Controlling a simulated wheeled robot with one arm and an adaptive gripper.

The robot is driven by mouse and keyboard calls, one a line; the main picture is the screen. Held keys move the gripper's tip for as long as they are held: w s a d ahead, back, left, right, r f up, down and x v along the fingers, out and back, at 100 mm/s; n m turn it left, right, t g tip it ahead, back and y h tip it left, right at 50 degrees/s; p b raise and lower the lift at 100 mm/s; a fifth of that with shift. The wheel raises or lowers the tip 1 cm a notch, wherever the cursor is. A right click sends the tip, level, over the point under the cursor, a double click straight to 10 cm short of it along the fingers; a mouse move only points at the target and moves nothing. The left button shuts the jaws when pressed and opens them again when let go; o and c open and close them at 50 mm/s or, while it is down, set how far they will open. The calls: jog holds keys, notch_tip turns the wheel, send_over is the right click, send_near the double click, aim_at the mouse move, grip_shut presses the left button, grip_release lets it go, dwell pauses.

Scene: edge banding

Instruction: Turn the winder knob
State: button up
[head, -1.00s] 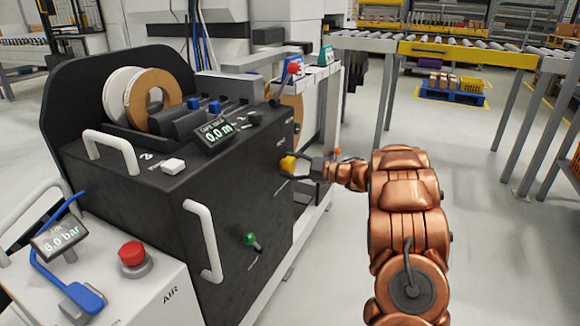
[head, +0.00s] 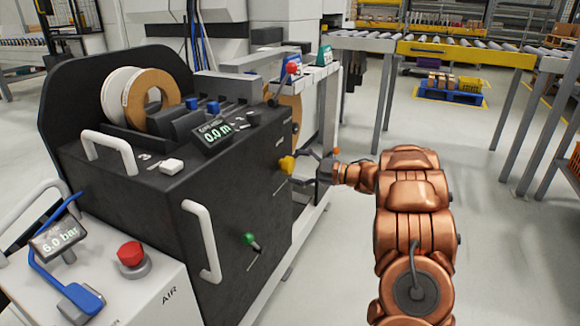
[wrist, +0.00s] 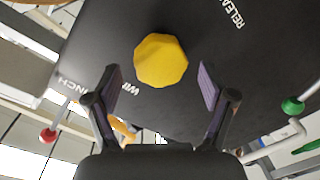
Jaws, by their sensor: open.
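The winder knob (head: 287,165) is a yellow, many-sided knob on the right side face of the black machine (head: 240,190). In the wrist view the knob (wrist: 161,61) sits up the picture, beyond my fingertips, with part of a "WIN..." label beside it. My gripper (head: 308,168) is just right of the knob in the head view. In the wrist view my gripper (wrist: 160,88) has its two fingers spread wide, with nothing between them. The knob lines up roughly with the gap and appears apart from both fingers.
A green-tipped lever (head: 250,240) is lower on the same face; its green ball (wrist: 292,106) shows right in the wrist view. A red ball (wrist: 47,136) is at left there. A white handle (head: 203,240) juts from the machine's front. Open floor (head: 345,270) lies to the right.

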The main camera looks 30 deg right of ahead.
jog(key=v, duration=0.9)
dwell(0.3)
jog(key=w+d+r+m+t+h+p, duration=0.1)
jog(key=w+r+m+h+p, duration=0.3)
jog(key=r, duration=0.5)
jog(key=w+d+r+m+t+h+p, duration=0.1)
jog(key=w+r+m+h+p, duration=0.1)
jog(key=w+r+h+p, duration=0.6)
jog(key=s+a+r+m+g+h+p, duration=0.2)
jog(key=s+r+m+g+h+p, duration=0.35)
jog(key=r, duration=0.75)
jog(key=s+a+r+m+g+y+p, duration=0.2)
jog(key=s+a+g+p, duration=0.4)
jog(key=s+a, duration=1.1)
jog(key=s+a+r+m+g+y+p, duration=0.2)
jog(key=s+a+g+y+p, duration=0.3)
jog(key=s+a+p, duration=1)
jog(key=s+a+g, duration=0.1)
jog(key=s+a, duration=0.2)
jog(key=s, duration=0.9)
jog(key=shift+s+r+p, duration=0.25)
jog(key=shift+s+p, duration=0.05)
jog(key=shift+s, duration=0.05)
